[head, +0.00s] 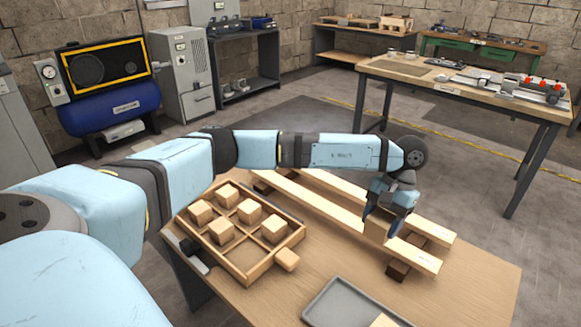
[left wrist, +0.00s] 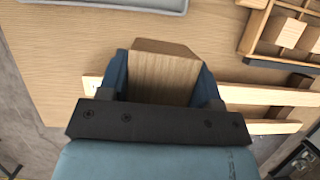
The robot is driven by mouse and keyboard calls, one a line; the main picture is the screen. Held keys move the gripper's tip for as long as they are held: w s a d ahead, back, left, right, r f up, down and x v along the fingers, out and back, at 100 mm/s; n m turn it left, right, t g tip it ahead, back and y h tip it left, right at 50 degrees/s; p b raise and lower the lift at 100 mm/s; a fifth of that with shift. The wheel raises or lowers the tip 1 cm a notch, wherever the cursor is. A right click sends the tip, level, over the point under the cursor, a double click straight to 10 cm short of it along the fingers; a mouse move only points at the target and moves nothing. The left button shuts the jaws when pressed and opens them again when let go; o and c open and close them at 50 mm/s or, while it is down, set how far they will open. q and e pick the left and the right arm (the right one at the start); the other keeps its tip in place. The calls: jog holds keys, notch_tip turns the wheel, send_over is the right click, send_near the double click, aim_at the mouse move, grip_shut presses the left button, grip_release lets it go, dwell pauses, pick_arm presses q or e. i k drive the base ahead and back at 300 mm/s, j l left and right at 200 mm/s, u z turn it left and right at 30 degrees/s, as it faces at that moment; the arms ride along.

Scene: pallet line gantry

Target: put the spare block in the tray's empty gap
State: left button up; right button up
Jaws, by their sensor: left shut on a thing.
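My left gripper (head: 382,218) is shut on a wooden block (head: 375,232), over or just beside the pale planks right of the tray. In the left wrist view the block (left wrist: 163,75) sits between the two blue fingers; I cannot tell its clearance from the table. The wooden tray (head: 279,211) stands on the table at left with several blocks in its compartments. Its front compartment is the empty gap (head: 243,259). Another small block-like wooden piece (head: 286,260) is against the outside of the tray's right wall. My right gripper is not in view.
Two long planks (head: 325,204) lie across dark supports (head: 398,270) behind and right of the tray. A grey shallow tray (head: 345,304) is at the table's front. The wooden table (head: 470,290) is bare at right. A workbench (head: 425,76) stands farther back.

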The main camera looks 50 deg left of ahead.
aim_at(247, 257)
jog(key=j+z, duration=0.1)
jog(key=z, duration=0.25)
jog(key=k+j+z, duration=0.1)
jog(key=z, duration=0.25)
jog(key=k+z, duration=0.15)
jog(key=z, duration=0.2)
jog(key=k+j+z, duration=0.4)
jog(key=k+u, duration=0.1)
jog(key=u, duration=0.25)
jog(key=k+j+u, duration=0.1)
jog(key=u, duration=0.3)
jog(key=j+u, duration=0.15)
jog(key=u, duration=0.2)
